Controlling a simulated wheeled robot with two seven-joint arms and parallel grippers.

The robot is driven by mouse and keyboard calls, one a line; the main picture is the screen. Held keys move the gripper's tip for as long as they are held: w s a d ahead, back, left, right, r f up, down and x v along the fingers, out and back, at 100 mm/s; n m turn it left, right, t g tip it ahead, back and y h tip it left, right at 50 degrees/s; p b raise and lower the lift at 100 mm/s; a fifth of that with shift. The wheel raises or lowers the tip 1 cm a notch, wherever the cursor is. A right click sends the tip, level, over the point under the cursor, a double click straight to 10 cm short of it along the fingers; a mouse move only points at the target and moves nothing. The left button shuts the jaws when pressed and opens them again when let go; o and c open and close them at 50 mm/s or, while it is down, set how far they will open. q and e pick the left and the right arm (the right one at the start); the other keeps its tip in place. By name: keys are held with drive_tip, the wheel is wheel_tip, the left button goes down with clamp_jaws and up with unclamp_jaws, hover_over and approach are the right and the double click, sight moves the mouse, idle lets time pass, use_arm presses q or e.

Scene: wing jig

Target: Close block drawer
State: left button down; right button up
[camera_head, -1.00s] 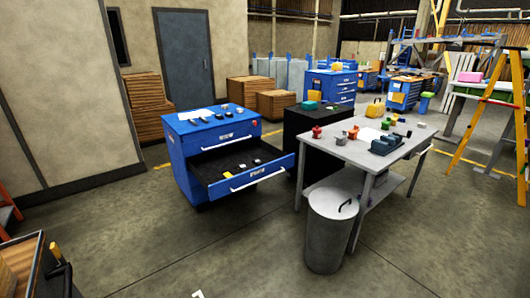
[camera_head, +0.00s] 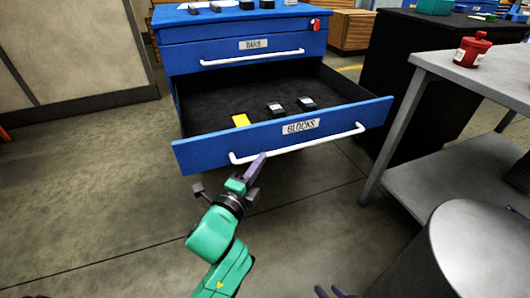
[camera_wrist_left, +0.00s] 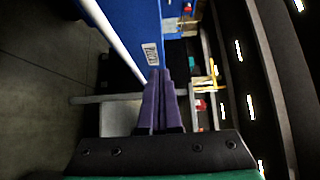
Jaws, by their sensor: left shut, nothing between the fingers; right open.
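The blue drawer labelled BLOCKS (camera_head: 215,149) is pulled open from the cabinet. Its white handle (camera_head: 300,146) runs along the front and also crosses the left wrist view (camera_wrist_left: 115,40). The closed fingers show in the left wrist view (camera_wrist_left: 158,95). My right gripper (camera_head: 330,293) is open at the bottom edge, mostly cut off.
The BARS drawer (camera_head: 225,52) above is shut. A grey table (camera_head: 470,70) with a red container (camera_head: 472,48) stands at the right. A grey metal bin (camera_head: 470,250) is at the lower right. The floor (camera_head: 80,200) at left is clear.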

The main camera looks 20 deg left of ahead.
use_arm(q)
drive_tip(key=b, duration=0.2)
approach(274, 123)
drive_tip(key=w+d, duration=0.3)
drive_tip(key=shift+w+a+f, duration=0.1)
drive_tip(key=shift+w+a, duration=0.35)
drive_tip(key=shift+w, duration=0.15)
drive_tip(key=shift+w+a+f, duration=0.1)
drive_tip(key=shift+w+a, duration=0.3)
drive_tip(key=shift+w, duration=0.25)
drive_tip(key=shift+w+a+r, duration=0.1)
drive_tip(key=shift+w, duration=0.05)
use_arm(e)
drive_tip(key=a+t, duration=0.1)
drive_tip(key=a+f+t+y, duration=0.1)
drive_tip(key=a+t, duration=0.1)
drive_tip(key=shift+s+a+f+m+y, duration=0.2)
drive_tip(key=shift+a+f+m+y, duration=0.1)
drive_tip(key=shift+m, duration=0.1)
drive_tip(key=shift+r, duration=0.1)
